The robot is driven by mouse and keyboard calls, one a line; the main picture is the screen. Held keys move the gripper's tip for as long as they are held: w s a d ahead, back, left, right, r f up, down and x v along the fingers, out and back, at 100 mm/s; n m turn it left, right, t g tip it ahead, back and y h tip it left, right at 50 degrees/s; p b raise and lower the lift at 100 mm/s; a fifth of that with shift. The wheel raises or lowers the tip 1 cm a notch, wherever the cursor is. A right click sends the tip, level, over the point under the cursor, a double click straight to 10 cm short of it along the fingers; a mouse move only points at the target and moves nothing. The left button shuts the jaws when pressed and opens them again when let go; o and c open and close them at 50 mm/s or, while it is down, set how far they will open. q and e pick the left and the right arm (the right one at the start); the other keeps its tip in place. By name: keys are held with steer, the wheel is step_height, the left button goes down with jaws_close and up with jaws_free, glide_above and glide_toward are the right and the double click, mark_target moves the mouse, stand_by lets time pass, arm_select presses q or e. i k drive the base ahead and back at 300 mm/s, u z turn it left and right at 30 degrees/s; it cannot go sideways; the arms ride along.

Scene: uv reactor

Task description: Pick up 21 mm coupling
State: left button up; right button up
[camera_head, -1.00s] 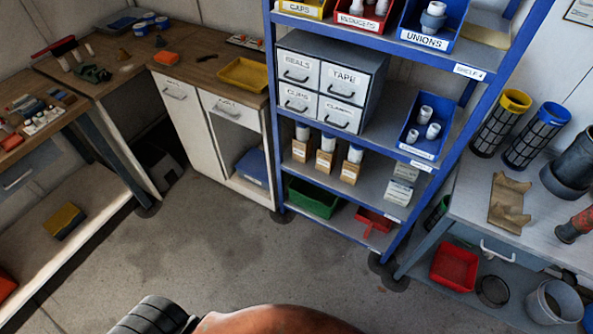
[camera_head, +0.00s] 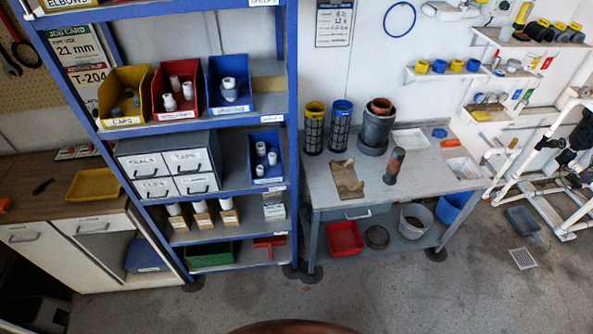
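White pipe fittings (camera_head: 261,149) stand in a small blue bin (camera_head: 266,180) on the middle shelf of the blue rack; its label is too small to read. Above, the blue bin (camera_head: 231,108) holds white and grey fittings (camera_head: 229,85), and the red bin (camera_head: 178,115) holds white fittings (camera_head: 187,90). I cannot tell which fitting, if any, is the 21 mm coupling. A job card (camera_head: 75,42) reading 21 mm hangs behind the rack at the left. Neither gripper is in view.
The blue rack (camera_head: 293,100) stands mid-left, with a yellow caps bin (camera_head: 122,120) and grey drawers (camera_head: 170,145). To its right, a grey workbench (camera_head: 330,190) bears black mesh cylinders and a dark pot. White pipe framework (camera_head: 540,150) stands far right. The front floor is clear.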

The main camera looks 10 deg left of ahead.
mark_target(261, 172)
steer(key=z, duration=0.65)
steer(key=i, duration=1.2)
steer(key=u, duration=2.6)
steer(key=i, duration=0.2)
steer(key=u, duration=0.2)
